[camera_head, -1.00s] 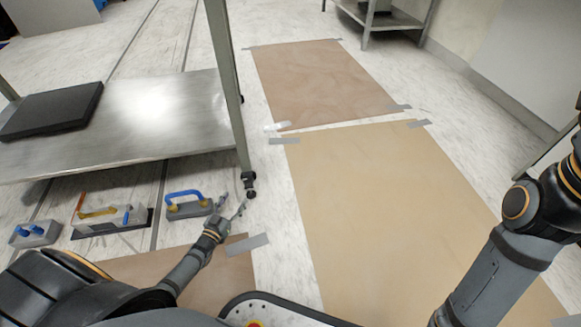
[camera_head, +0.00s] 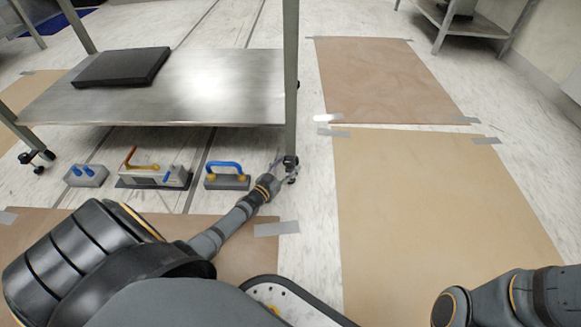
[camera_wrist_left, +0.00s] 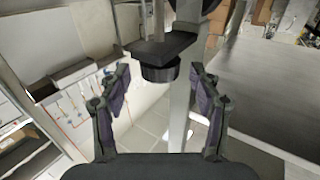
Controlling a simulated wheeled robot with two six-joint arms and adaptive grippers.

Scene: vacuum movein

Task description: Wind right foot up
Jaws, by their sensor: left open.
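The right foot (camera_head: 291,163) is a small dark assembly at the bottom of the table's near right leg. In the left wrist view a round black foot part (camera_wrist_left: 160,73) sits under a dark bracket, between the fingertips in the picture. My left gripper (camera_head: 284,170) reaches the foot from the lower left in the head view and partly covers it. In the left wrist view its two fingers (camera_wrist_left: 160,88) are spread wide, with visible gaps to the foot part on both sides. Whether it touches the foot is unclear. My right arm shows at lower right, its gripper out of frame.
The steel table's low shelf (camera_head: 215,85) holds a black slab (camera_head: 122,67). Below it stand a grey block with blue knobs (camera_head: 86,175), a tool on a dark plate (camera_head: 153,177) and a blue-handled block (camera_head: 227,174). Taped brown sheets (camera_head: 430,190) cover the right floor.

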